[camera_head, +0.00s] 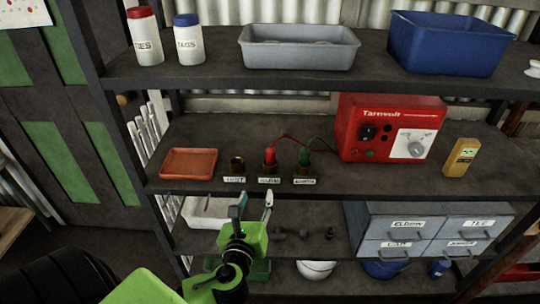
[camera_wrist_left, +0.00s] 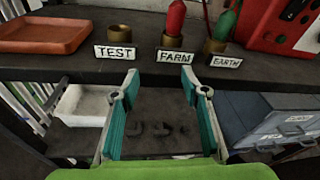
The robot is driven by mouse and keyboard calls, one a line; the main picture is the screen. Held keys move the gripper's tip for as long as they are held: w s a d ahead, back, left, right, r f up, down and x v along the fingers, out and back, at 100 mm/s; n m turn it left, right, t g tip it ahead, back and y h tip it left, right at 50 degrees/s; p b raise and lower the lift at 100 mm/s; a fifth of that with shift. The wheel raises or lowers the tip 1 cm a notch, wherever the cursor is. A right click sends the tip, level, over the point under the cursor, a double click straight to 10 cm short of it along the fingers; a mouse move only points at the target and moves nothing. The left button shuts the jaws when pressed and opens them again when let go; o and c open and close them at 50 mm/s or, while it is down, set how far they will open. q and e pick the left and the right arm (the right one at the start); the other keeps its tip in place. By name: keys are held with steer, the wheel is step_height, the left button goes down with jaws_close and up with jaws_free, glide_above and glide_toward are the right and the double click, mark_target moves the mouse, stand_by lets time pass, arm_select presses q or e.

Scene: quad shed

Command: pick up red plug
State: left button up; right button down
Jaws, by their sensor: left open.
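The red plug (camera_head: 270,154) stands upright in a brass socket on the middle shelf, behind a label that reads FARM in the wrist view. It also shows at the top of the left wrist view (camera_wrist_left: 176,17), its upper end cut off. A red wire runs from it toward the red box. My left gripper (camera_head: 255,200) is open and empty, in front of the shelf edge and lower than the plug. In the left wrist view its two teal fingers (camera_wrist_left: 158,82) are spread apart below the TEST and FARM labels. My right gripper is not in view.
An empty brass socket (camera_head: 237,165) is left of the red plug and a green plug (camera_head: 304,156) is close on its right. An orange tray (camera_head: 188,163) and the red Tarnvolt box (camera_head: 391,129) flank them. The upper shelf (camera_head: 215,76) overhangs.

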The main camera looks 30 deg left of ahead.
mark_target(269, 155)
arm_select(q)
step_height(269, 155, up, 7)
steer(key=m+t, duration=0.2)
steer(key=m, duration=0.1)
steer(key=x, duration=0.2)
steer(key=p+x, duration=0.1)
steer(key=x, duration=0.2)
steer(key=d+x, duration=0.1)
steer(key=x, duration=0.1)
steer(key=shift+w+a+f, duration=0.15)
steer(key=shift+w+f, duration=0.15)
steer(key=shift+w, duration=0.25)
steer(key=shift+p+x, duration=0.4)
steer(key=shift+x, duration=0.5)
steer(key=x, duration=0.4)
steer(key=shift+w+f+p, duration=0.15)
steer(key=shift+f+p, duration=0.1)
steer(key=shift+p, duration=0.1)
jaws_close()
